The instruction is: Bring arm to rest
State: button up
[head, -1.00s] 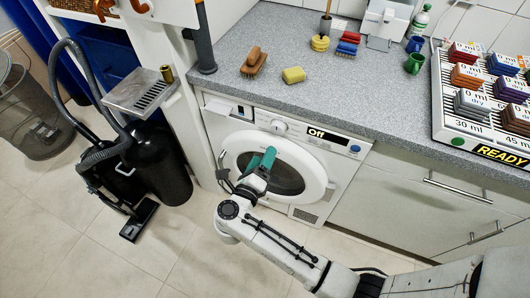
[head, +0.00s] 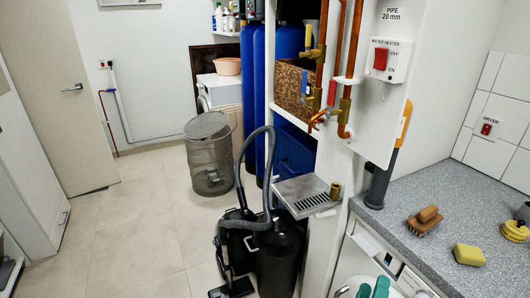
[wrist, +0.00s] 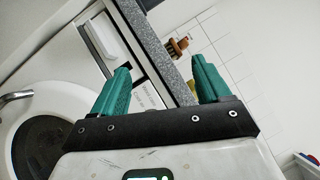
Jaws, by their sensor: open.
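My gripper (wrist: 158,90) is open and empty in the wrist view, its two green fingers spread apart. In the head view only the green fingertips (head: 373,288) show at the bottom edge, in front of the white washing machine (head: 352,262). The rest of my arm is out of the head view. In the wrist view the round door (wrist: 50,145) of the machine is at the left, and the grey counter edge (wrist: 160,45) runs behind the fingers.
A black vacuum cleaner (head: 280,255) with a hose stands left of the machine, below a metal drip tray (head: 303,196). A wire bin (head: 210,160) stands farther back. A brush (head: 424,221) and yellow sponge (head: 468,255) lie on the counter. The tiled floor (head: 135,230) at left is clear.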

jog(key=w+a+r+n+t+y, duration=0.1)
jog(key=a+r+n+t+y, duration=0.25)
jog(key=a+n+y, duration=0.75)
jog(key=s+a+f+n+g+y, duration=0.1)
jog(key=s+f+n+g+y, duration=0.55)
jog(key=n, duration=0.65)
jog(key=s+d+f+n+g+h, duration=0.2)
jog(key=s+d+g, duration=0.3)
jog(key=s, duration=0.6)
jog(key=s+d+f+n+g+h, duration=0.3)
jog(key=s+d+g, duration=0.2)
jog(key=s, duration=0.6)
jog(key=shift+s+d+f+g, duration=0.35)
jog(key=shift+g, duration=0.85)
